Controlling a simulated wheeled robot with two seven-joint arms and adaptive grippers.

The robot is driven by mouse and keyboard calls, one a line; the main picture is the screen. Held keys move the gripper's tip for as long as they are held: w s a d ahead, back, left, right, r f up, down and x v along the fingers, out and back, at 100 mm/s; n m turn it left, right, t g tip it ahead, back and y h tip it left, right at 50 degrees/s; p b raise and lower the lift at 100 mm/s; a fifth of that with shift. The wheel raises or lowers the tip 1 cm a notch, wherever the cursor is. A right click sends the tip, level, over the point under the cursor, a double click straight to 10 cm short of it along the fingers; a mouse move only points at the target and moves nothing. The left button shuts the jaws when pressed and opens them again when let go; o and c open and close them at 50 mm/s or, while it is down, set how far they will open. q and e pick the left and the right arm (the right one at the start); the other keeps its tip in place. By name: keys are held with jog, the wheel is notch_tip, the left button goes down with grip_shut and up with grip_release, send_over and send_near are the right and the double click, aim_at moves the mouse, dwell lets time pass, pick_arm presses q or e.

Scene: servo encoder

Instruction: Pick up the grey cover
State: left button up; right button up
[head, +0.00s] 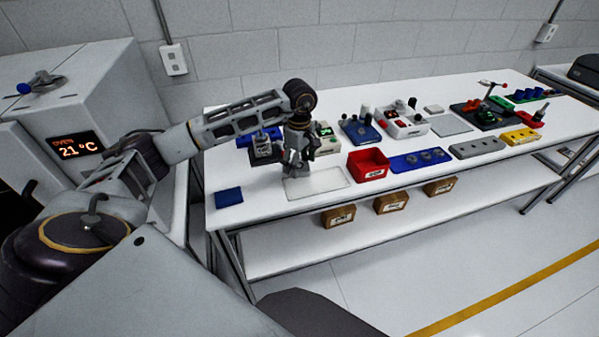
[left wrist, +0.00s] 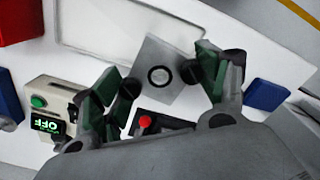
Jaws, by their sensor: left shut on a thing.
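The grey cover (left wrist: 160,58) shows in the left wrist view as a flat grey square plate with a dark ring around a lighter centre. My left gripper (left wrist: 159,80) is shut on it, with one dark green finger pad at either side. In the head view my left gripper (head: 295,170) points down over the white table, just behind the white outlined tray. I cannot make out the cover clearly there, and its height above the table is hard to tell. My right gripper is not in view.
A white tray (head: 318,183), a red bin (head: 368,164), a blue plate (head: 418,160) and a small blue block (head: 229,197) are on the table. A device with a green display (left wrist: 48,122) and a red-button unit (left wrist: 147,123) are close to the gripper. An oven (head: 75,146) stands at left.

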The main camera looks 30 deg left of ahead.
pick_arm(q)
jog(key=shift+r, duration=1.8)
jog(key=shift+r, duration=0.1)
